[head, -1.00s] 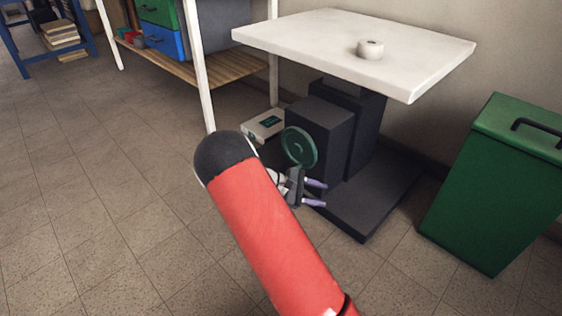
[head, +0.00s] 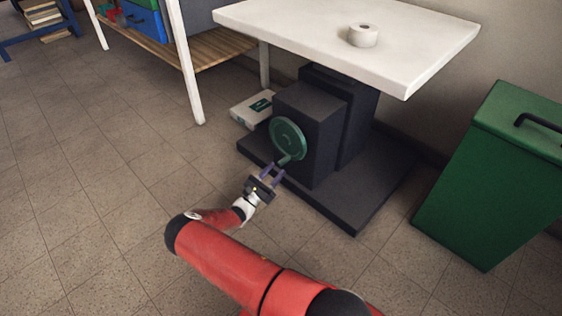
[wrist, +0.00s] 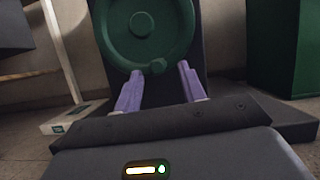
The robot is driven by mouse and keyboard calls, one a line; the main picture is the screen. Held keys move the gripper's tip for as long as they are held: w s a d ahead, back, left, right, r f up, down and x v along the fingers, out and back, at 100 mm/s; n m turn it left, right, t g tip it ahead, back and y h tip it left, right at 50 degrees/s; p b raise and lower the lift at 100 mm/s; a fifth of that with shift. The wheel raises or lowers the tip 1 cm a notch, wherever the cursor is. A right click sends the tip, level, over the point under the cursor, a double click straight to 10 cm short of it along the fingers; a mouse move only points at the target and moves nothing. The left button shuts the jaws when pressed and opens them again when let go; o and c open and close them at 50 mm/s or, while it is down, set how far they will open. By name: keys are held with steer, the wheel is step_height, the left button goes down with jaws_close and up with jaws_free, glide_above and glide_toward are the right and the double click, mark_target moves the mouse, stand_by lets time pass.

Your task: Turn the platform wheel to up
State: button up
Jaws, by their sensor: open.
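The green platform wheel (head: 288,138) is on the side of the dark pedestal box under the white platform top (head: 330,28). A short handle knob (head: 287,159) sticks out from its lower rim. My gripper (head: 272,173) is open with its purple fingers pointing at the lower part of the wheel. In the wrist view the wheel (wrist: 146,22) fills the upper middle, and its knob (wrist: 158,67) lies between and a little beyond the fingertips (wrist: 160,72). I cannot tell if the fingers touch it.
A white roll (head: 362,36) sits on the platform top. A green bin (head: 480,180) stands at the right. A white box (head: 252,108) lies on the floor left of the pedestal, near a wooden shelf (head: 190,62). The tiled floor at the left is clear.

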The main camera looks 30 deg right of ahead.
mark_target(280, 166)
steer(key=x, duration=0.5)
steer(key=shift+s, duration=0.1)
jaws_close()
